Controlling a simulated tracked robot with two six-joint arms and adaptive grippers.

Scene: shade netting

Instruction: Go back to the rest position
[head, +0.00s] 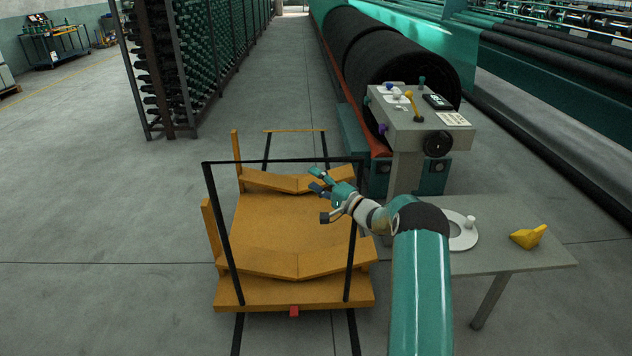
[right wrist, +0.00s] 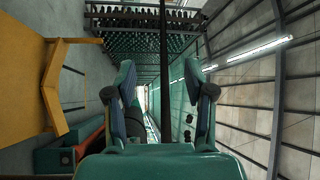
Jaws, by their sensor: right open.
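My right gripper (head: 322,182) is in the head view, at the end of my teal right arm, above the orange cart (head: 264,217) near its right side. Its fingers are apart, and nothing shows between them. In the right wrist view the gripper (right wrist: 160,100) also shows open and empty, with a dark upright bar beyond the gap. The orange cart also shows at the left edge of the right wrist view (right wrist: 22,85). My left gripper is in neither view.
A black frame (head: 283,161) stands around the cart, close to my right gripper. A grey table (head: 510,258) at the right bears a white ring-shaped plate and a yellow wedge-like piece (head: 529,237). A control stand (head: 412,121) and black rolls (head: 425,62) stand behind. Floor at left is clear.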

